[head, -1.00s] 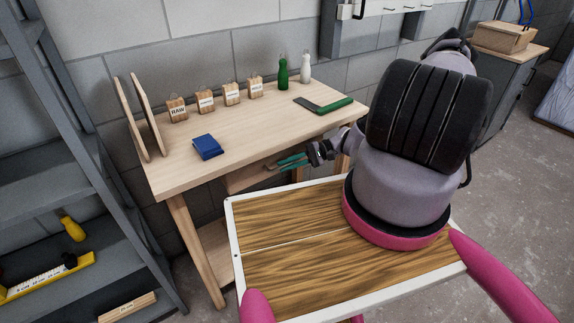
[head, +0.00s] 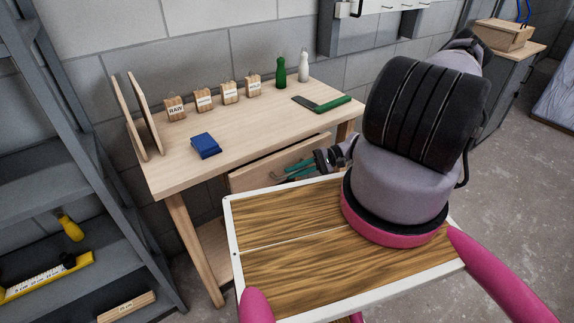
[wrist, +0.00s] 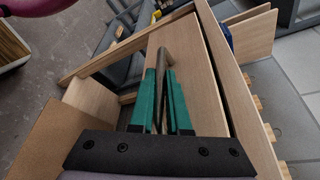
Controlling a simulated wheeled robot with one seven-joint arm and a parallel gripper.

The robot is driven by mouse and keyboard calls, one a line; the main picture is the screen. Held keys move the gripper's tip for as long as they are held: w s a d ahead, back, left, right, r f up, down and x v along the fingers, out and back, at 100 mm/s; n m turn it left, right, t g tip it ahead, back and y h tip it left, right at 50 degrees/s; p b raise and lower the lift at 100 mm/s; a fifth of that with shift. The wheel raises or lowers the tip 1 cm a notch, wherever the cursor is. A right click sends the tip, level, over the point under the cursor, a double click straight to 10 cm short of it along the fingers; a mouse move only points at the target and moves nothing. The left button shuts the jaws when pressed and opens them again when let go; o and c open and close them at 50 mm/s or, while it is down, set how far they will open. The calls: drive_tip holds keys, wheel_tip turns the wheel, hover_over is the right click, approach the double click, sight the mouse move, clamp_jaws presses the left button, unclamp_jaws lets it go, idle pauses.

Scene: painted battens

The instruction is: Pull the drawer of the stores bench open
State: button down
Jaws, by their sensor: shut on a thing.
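The stores bench (head: 240,135) is a pale wood table against the block wall. Its drawer front (head: 250,178) shows below the top and stands a little out from the bench. In the wrist view a narrow dark gap runs between the drawer front (wrist: 195,75) and the bench top's edge (wrist: 232,75). My gripper (head: 290,170), with green fingers, is shut on the grey bar handle (wrist: 162,65) of the drawer. The green fingers (wrist: 162,100) lie on both sides of the bar. The drawer's inside is hidden.
On the bench are a blue box (head: 205,145), several labelled wooden blocks (head: 203,100), two bottles, a green-handled square (head: 330,104) and a wooden rack. My tray-topped base is close in front. A grey shelf unit (head: 60,190) stands left.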

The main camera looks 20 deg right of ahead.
drive_tip(key=s+d, duration=0.2)
drive_tip(key=s, duration=0.5)
drive_tip(key=s+d, duration=0.3)
drive_tip(key=s, duration=0.4)
drive_tip(key=shift+s, duration=0.4)
drive_tip(key=c, duration=0.9)
unclamp_jaws()
drive_tip(key=shift+d, duration=0.15)
drive_tip(key=v, duration=1)
drive_tip(key=shift+d+r, duration=0.1)
drive_tip(key=shift+d, duration=0.2)
